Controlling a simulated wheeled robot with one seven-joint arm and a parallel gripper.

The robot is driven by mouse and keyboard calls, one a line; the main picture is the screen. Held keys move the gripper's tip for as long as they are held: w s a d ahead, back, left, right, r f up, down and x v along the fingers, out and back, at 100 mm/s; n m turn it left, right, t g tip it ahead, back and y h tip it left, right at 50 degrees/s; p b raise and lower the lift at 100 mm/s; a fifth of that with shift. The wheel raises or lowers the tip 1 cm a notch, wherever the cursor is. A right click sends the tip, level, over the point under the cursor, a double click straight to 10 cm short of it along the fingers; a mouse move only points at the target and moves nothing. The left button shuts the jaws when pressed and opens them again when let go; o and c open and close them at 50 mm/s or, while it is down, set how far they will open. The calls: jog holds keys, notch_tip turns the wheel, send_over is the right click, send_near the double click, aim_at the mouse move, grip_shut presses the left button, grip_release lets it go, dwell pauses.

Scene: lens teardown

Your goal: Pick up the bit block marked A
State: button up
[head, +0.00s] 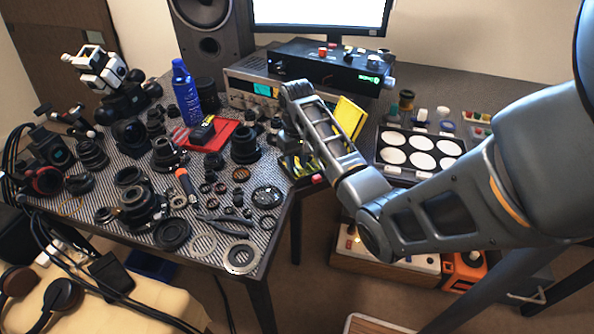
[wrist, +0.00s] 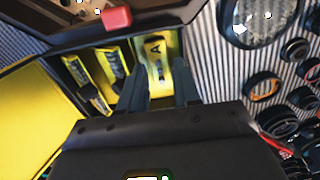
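The bit block marked A (wrist: 155,47) is pale with a black A on a yellow patch. It sits in a yellow bit case (wrist: 117,102) in the wrist view. My gripper (wrist: 165,82) points at it with two dark fingers apart, one on each side of the block's near end. I cannot tell whether the fingers touch it. In the head view the case's open yellow lid (head: 348,117) shows behind my forearm, at the table's right edge. My fingers and block A are hidden there by my arm.
Other dark-and-yellow bit blocks (wrist: 108,62) lie left of block A. Lens rings (wrist: 262,88) lie close on the right on the striped mat. A tray of white discs (head: 392,137) stands right of the lid.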

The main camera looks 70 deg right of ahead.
jog(key=shift+f, duration=0.35)
jog(key=shift+c, duration=0.2)
grip_shut()
jog(key=shift+r, duration=0.1)
